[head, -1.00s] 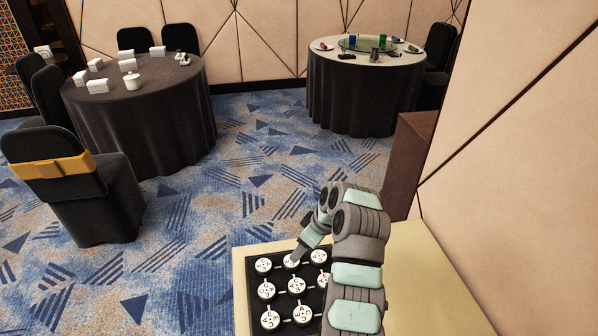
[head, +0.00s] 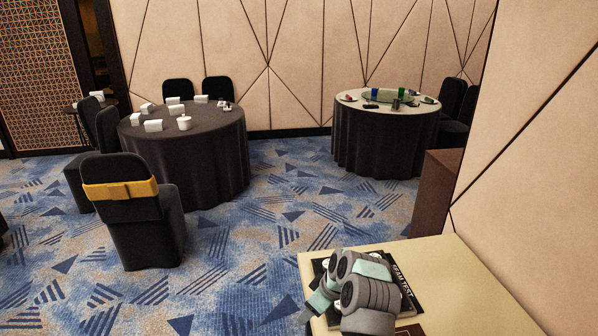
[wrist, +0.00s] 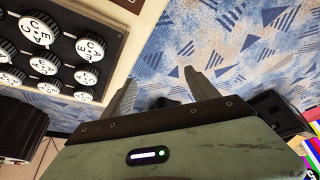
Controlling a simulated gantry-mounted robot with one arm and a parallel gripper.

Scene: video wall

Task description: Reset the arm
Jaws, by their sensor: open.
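My gripper (wrist: 159,76) is open in the wrist view. Its two grey fingers stand apart, with nothing between them but patterned carpet. In the head view my arm is folded low at the lower right, over the cream table (head: 456,272), and I cannot make out the fingers there. A black board with round white lettered knobs (wrist: 62,52) lies on the table, to the left of the fingers in the wrist view. The arm hides most of this board (head: 409,291) in the head view.
A dark-clothed round table (head: 190,165) with white boxes and a pot stands far left, with black chairs (head: 120,205) around it. Another round table (head: 385,145) stands at the back right. A brown cabinet (head: 440,190) and wall are at right. Carpet between is clear.

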